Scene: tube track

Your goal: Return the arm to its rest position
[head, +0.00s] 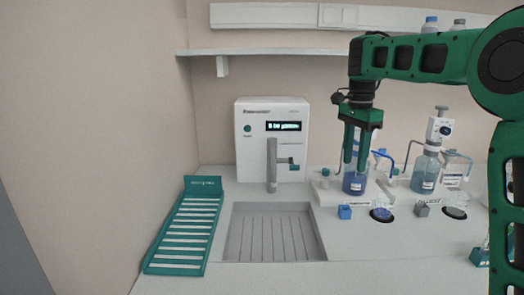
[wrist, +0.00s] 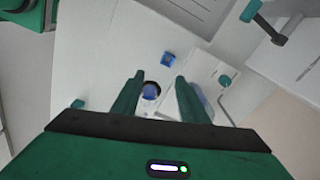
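My green arm reaches in from the right side of the head view. My gripper (head: 355,155) points down in front of a blue-liquid bottle (head: 352,183) on the bench. In the wrist view my gripper (wrist: 158,82) has its two green fingers apart, with nothing held between them. A small blue block (wrist: 169,60) and a dark round dish with blue in it (wrist: 151,91) show below and beyond the fingers. The blue block also shows in the head view (head: 345,212).
A white dispensing machine (head: 272,140) stands at the back, with a grey sink tray (head: 232,256) before it. A green rack (head: 151,262) lies at left. A second bottle (head: 425,172), a grey block (head: 422,210) and a dish (head: 455,212) stand at right. A shelf (head: 270,51) runs above.

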